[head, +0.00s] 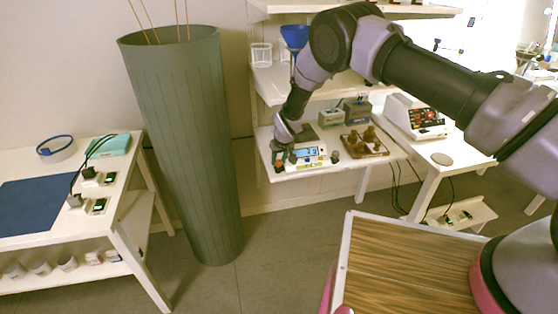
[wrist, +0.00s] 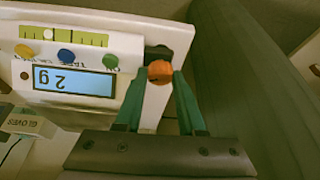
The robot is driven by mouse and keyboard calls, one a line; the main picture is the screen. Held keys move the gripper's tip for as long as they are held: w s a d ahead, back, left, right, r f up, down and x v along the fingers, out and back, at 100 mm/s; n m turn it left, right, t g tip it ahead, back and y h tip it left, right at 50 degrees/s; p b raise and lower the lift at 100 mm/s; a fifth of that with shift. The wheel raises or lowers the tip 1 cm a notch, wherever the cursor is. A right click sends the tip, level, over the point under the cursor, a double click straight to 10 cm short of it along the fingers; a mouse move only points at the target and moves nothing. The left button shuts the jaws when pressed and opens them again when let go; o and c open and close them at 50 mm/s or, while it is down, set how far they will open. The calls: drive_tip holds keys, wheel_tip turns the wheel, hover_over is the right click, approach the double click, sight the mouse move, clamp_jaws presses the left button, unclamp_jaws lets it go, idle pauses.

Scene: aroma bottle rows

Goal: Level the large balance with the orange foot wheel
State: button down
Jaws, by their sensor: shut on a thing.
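The large balance is a white device with a blue-lit display (wrist: 72,82), seen upside down in the wrist view and reading about 2 g. In the head view the balance (head: 318,162) stands on the front left of a white table. A yellow-green level strip (wrist: 62,36) and yellow, blue and green buttons are on its top. The orange foot wheel (wrist: 160,71) sits at a corner of the balance beside a dark foot. My gripper (wrist: 161,78) has its two green fingers on either side of the wheel, shut on it. My arm partly hides that corner in the head view.
A tall green ribbed bin (head: 185,150) stands just left of the balance table. A wooden tray with brown bottles (head: 364,142), small boxes (head: 331,117) and a white device with red lights (head: 415,116) are to the right. A box marked GLOVES (wrist: 28,123) is near my gripper.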

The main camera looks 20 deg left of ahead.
drive_tip(key=m+h, duration=0.1)
drive_tip(key=m, duration=0.2)
drive_tip(key=m+t+h, duration=0.1)
drive_tip(key=m, duration=0.1)
drive_tip(key=shift+s+a+m, duration=0.15)
drive_tip(key=shift+a+m, duration=0.05)
drive_tip(key=shift+m, duration=0.2)
drive_tip(key=m+h, duration=0.1)
drive_tip(key=m, duration=0.1)
drive_tip(key=shift+m, duration=0.3)
drive_tip(key=shift+a+m+h, duration=0.15)
drive_tip(key=shift+m+h, duration=0.2)
drive_tip(key=shift+m, duration=0.45)
drive_tip(key=shift+a+m+h, duration=0.15)
drive_tip(key=shift+m+h, duration=0.2)
drive_tip(key=shift+m, duration=0.45)
drive_tip(key=shift+g, duration=0.3)
drive_tip(key=c, duration=0.5)
unclamp_jaws()
drive_tip(key=v, duration=1)
drive_tip(key=shift+r, duration=0.35)
